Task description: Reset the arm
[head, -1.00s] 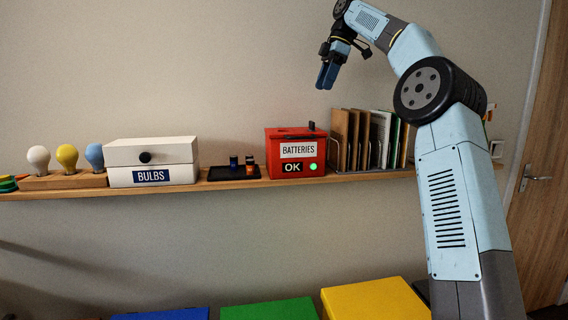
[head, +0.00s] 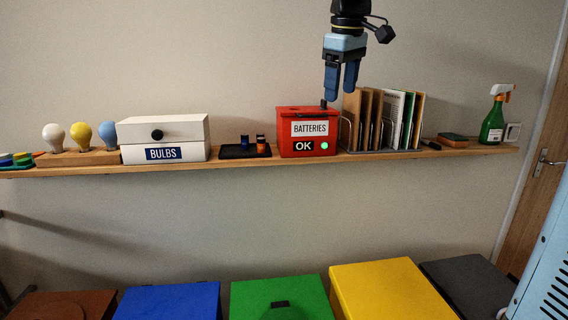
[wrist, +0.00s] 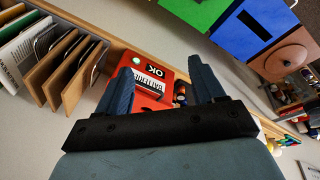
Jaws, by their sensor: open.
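My gripper (head: 341,84) hangs fingers down above the shelf, over the right end of the red batteries box and the left end of the upright boards. Its two blue fingers are apart, with nothing seen between them in the head view. In the wrist view my gripper (wrist: 160,82) is also open, and the red batteries box (wrist: 150,72) shows beyond and between the fingers. The red batteries box (head: 308,142) has an OK sign and a lit green light. Most of my arm is out of the head view.
The wooden shelf (head: 238,162) also holds bulbs on a block (head: 80,157), a white bulbs box (head: 165,139), a black tray (head: 232,152), boards in a rack (head: 370,118) and a green spray bottle (head: 492,124). Coloured bins, including a yellow one (head: 390,290), stand below.

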